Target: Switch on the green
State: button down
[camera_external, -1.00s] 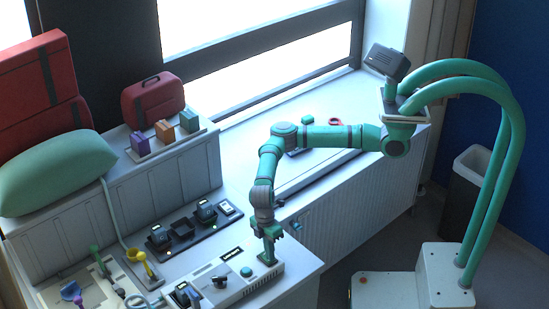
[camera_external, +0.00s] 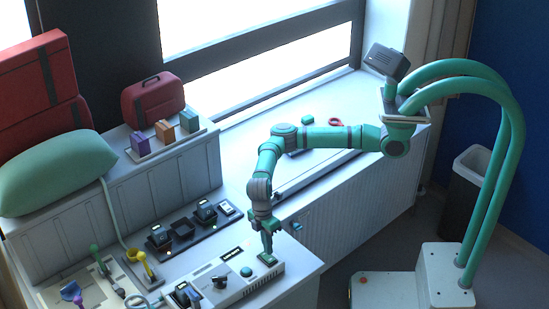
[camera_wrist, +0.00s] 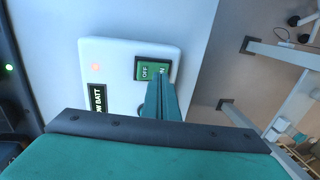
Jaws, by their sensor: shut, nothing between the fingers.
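The green switch (camera_wrist: 150,69) sits in a dark frame on a white panel in the wrist view, with an "OFF" label at its left end. A label at its right end is partly hidden by my fingers. In the external view the green switch (camera_external: 267,259) is near the right end of the light grey device (camera_external: 235,284). My gripper (camera_external: 268,250) is shut and empty, pointing down just above the switch. In the wrist view its fingertips (camera_wrist: 161,80) overlap the switch's lower right edge; I cannot tell whether they touch.
A red light (camera_wrist: 95,67) glows on the panel, above a black "LOW BATT" label (camera_wrist: 98,98). The device also bears a round teal button (camera_external: 246,271) and a dark knob (camera_external: 220,281). A black charger strip (camera_external: 182,230) lies behind it. The bench edge is close on the right.

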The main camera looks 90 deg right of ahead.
aim_at(271, 260)
notch_tip(271, 260, up, 12)
jog(key=s+a, duration=0.1)
jog(key=shift+s+a+f, duration=0.15)
jog(key=shift+s, duration=0.05)
jog(key=shift+a+f, duration=0.1)
dwell(0.5)
